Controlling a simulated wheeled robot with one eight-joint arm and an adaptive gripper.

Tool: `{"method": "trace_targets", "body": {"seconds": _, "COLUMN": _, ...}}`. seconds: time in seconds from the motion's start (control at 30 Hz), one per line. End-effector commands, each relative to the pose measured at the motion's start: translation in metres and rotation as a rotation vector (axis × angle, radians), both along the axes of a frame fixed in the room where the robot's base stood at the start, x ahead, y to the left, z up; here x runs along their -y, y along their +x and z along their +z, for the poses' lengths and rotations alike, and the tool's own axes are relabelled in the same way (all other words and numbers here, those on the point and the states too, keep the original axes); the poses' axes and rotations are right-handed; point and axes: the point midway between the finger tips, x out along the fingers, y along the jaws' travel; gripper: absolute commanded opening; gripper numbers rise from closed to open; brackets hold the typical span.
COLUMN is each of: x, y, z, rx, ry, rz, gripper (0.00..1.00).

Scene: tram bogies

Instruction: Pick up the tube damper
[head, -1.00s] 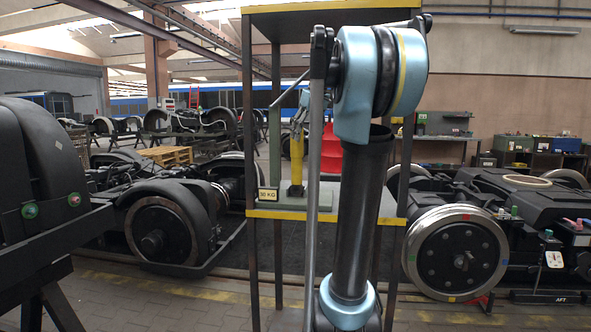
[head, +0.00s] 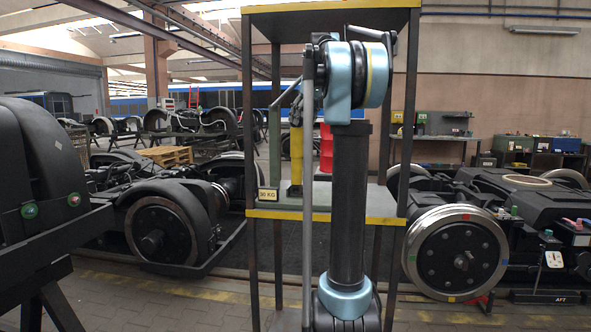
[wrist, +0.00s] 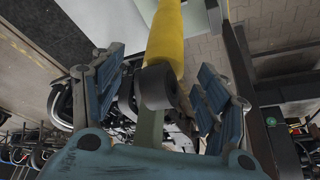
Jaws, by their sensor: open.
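The tube damper (head: 296,157) is a yellow tube standing upright on the grey shelf of the rack in the head view, left of my arm. In the wrist view the yellow tube (wrist: 166,35) ends in a dark ring-shaped eye (wrist: 156,87). My gripper (wrist: 156,95) is open in the wrist view. Its blue-grey fingers lie on either side of the eye, with gaps showing. Whether the eye is fully between the fingertips in depth, I cannot tell.
A green post (head: 275,150) stands close left of the damper. A red object (head: 326,150) is right of it, partly behind my arm. The rack (head: 249,120) has dark uprights and yellow edges, with a top shelf above. Bogies (head: 165,225) stand on both sides.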

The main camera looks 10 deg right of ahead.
Motion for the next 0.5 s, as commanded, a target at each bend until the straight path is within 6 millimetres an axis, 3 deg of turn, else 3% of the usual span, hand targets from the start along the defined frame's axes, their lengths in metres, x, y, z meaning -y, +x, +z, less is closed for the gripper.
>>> {"method": "trace_targets", "body": {"seconds": 0.27, "x": -0.005, "y": 0.005, "z": -0.016, "rx": 0.0, "ry": 0.0, "rz": 0.0, "gripper": 0.68}}
{"method": "trace_targets", "body": {"seconds": 0.5, "x": -0.015, "y": 0.013, "z": -0.046, "rx": 0.0, "ry": 0.0, "rz": 0.001, "gripper": 0.68}}
